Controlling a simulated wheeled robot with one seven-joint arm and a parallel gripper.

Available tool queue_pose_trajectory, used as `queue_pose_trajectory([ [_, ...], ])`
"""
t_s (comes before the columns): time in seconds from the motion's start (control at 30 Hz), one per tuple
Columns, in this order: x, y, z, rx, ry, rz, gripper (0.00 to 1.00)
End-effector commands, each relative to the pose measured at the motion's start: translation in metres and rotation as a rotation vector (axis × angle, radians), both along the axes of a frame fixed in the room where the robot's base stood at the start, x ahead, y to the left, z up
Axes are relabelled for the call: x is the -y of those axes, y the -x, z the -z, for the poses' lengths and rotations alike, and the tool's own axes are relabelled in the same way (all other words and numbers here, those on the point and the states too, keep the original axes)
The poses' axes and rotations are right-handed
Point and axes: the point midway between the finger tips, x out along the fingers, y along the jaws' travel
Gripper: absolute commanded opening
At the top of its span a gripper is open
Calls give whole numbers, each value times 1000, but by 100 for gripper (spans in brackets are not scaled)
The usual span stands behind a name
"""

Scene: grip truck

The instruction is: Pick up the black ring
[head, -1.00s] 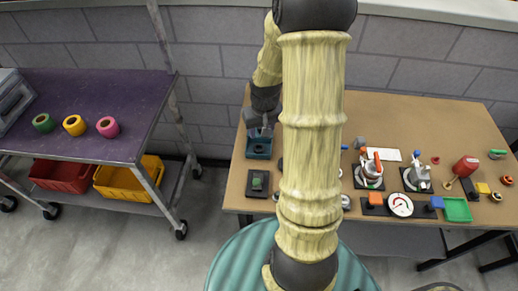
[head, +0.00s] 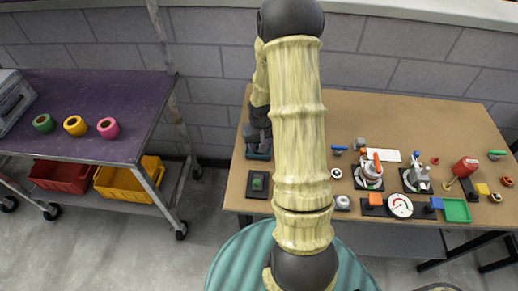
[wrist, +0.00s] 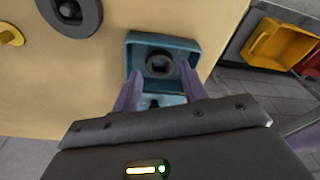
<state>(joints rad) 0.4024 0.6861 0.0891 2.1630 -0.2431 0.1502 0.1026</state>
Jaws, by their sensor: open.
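In the wrist view, a black ring (wrist: 159,66) lies inside a teal tray (wrist: 187,43) on the tabletop. My gripper (wrist: 160,84) is open and empty, with its two purple-grey fingers apart over the near part of the tray. The ring shows just beyond and between the fingertips, with no visible contact. In the head view, my gripper (head: 258,141) is over the teal tray (head: 259,156) at the left side of the wooden table, and the ring is hidden there.
A dark round fixture (wrist: 75,14) and a yellow part (wrist: 10,34) are on the table in the wrist view. A green button on a black base (head: 257,184) stands in front of the tray. Valves (head: 369,172) and a gauge (head: 400,205) occupy the table's right side.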

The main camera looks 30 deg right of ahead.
Motion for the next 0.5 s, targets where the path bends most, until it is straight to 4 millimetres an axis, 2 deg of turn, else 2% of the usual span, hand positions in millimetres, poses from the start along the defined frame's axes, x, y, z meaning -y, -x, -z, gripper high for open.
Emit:
queue_pose_trajectory([
  [0.1, 0, -2, 16, -3, 0, -2, 43],
  [0.2, 1, -3, 21, -1, 1, -1, 43],
  [0.5, 1, -3, 21, 0, 1, -1, 43],
])
